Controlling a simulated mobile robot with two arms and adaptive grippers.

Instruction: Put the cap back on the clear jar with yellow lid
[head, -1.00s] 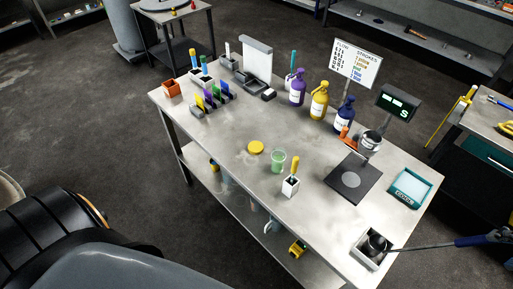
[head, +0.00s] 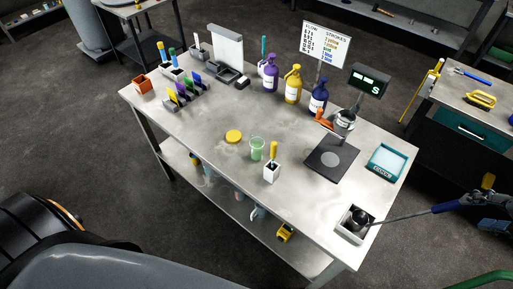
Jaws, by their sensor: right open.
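The yellow cap (head: 233,136) lies flat on the metal table, just left of the clear jar (head: 257,149). The jar stands upright and uncapped, with something pale green in it. My right gripper (head: 480,207) is open at the right edge, beyond the table, by the blue handle (head: 449,206) of a long tool. Whether it touches the handle is too small to tell. The tool's dark round head rests in a white box (head: 345,230) at the table's near right corner. My left gripper is not in view.
A white holder (head: 271,174) with a yellow-handled tool stands close right of the jar. A dark pad (head: 332,157) and a teal tray (head: 387,161) lie further right. Pump bottles (head: 293,88) line the back. The table left of the cap is clear.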

